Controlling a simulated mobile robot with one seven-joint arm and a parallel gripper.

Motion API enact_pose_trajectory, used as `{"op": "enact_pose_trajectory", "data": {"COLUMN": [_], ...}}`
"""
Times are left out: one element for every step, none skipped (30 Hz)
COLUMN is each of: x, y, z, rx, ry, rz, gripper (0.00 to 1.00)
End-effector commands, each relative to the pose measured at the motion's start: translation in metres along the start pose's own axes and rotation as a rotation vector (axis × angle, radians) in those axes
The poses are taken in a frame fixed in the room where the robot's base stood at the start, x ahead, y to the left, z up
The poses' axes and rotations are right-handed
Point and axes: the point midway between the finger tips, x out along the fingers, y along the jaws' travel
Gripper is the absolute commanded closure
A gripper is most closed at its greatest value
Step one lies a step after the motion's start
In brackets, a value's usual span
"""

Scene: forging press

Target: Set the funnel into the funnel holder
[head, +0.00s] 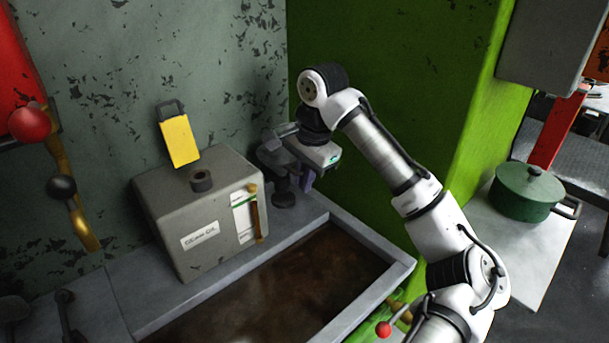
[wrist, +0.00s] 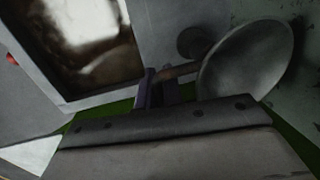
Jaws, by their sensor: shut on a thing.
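The grey funnel (wrist: 247,62) has a wide round mouth and shows at the right of the wrist view. My gripper (wrist: 158,88) is shut on the funnel's handle (wrist: 180,70). In the head view, my gripper (head: 306,178) is at the back corner, and the funnel (head: 268,150) is just left of it, partly hidden by my wrist. A dark stand with a round base (head: 283,199), apparently the funnel holder, is on the ledge under the funnel. Its base also shows as a dark disc in the wrist view (wrist: 194,42). I cannot tell whether funnel and holder touch.
A grey oil box (head: 195,215) with a black ring on top stands left of the stand. A yellow piece (head: 180,140) with a handle is behind it. A tank (head: 398,270) of brown liquid lies in front. The green wall (head: 385,75) is close to the right.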

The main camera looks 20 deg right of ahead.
Motion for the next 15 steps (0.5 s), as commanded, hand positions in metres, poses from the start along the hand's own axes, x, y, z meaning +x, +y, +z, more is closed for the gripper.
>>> {"op": "enact_pose_trajectory", "data": {"x": [0.0, -0.0001, -0.0002, -0.0002, -0.0002, -0.0002, -0.0002, -0.0002, -0.0002, -0.0002, -0.0002, -0.0002, -0.0002, -0.0002, -0.0002], "y": [-0.0001, -0.0001, -0.0001, -0.0001, -0.0001, -0.0001, -0.0001, -0.0001, -0.0001, -0.0001, -0.0001, -0.0001, 0.0, 0.0, 0.0], "z": [0.0001, 0.0001, 0.0001, 0.0001, 0.0001, 0.0001, 0.0001, 0.0001, 0.0001, 0.0001, 0.0, 0.0, 0.0, 0.0, 0.0], "rx": [0.0, -0.001, 0.0, 0.0, 0.0, 0.0, 0.0, 0.0, 0.0, 0.0, 0.0, 0.0, 0.0, 0.0, 0.0], "ry": [0.0, 0.0, 0.0, 0.0, 0.0, 0.0, 0.0, 0.0, 0.0, 0.0, 0.0, 0.0, 0.0, 0.0, 0.0], "rz": [-0.001, -0.001, -0.001, -0.001, -0.001, -0.001, 0.0, 0.0, 0.0, 0.0, 0.0, 0.0, 0.0, 0.0, 0.0], "gripper": [1.0, 1.0, 1.0, 1.0, 1.0, 1.0, 0.9, 0.86, 0.81, 0.77, 0.73, 0.68, 0.66, 0.66, 0.66]}}
